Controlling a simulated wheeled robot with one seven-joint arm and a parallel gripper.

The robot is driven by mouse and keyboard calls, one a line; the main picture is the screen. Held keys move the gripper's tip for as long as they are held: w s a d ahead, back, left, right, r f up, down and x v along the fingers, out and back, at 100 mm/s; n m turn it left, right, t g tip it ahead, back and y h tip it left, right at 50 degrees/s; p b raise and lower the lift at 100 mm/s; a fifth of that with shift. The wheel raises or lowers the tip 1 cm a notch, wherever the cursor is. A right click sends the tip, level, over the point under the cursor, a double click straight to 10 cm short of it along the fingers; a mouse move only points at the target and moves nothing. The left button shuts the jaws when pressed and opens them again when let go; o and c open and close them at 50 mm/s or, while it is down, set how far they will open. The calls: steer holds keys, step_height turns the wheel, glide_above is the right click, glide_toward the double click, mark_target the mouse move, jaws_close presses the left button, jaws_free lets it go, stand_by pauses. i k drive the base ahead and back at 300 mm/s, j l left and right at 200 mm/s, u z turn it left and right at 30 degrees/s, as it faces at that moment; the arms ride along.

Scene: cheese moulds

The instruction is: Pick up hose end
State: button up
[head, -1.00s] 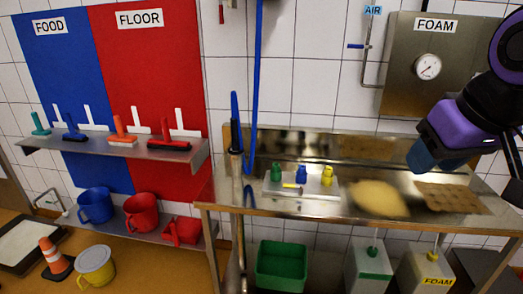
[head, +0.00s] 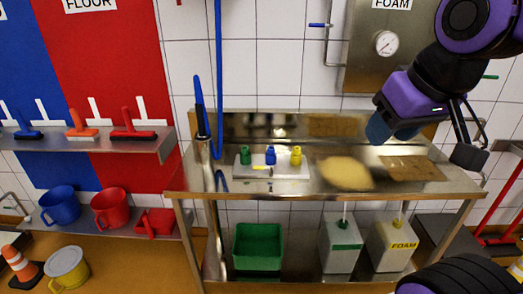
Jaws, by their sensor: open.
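I cannot tell exactly which part is the hose end or how these parts join. My gripper (head: 424,142) is at the right, in front of the wall and above the table's right part. Its fingers are spread, with nothing between them. It is well to the right of the hose and apart from it.
The steel table (head: 430,192) carries a white block (head: 243,171) with green, blue and yellow pieces, a yellowish mound (head: 345,173) and a brown slab (head: 418,168). Below are a green crate (head: 258,228) and two canisters. A tool shelf (head: 85,147) is at the left.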

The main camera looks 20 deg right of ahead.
mark_target(202, 134)
steer(key=i+j, duration=0.95)
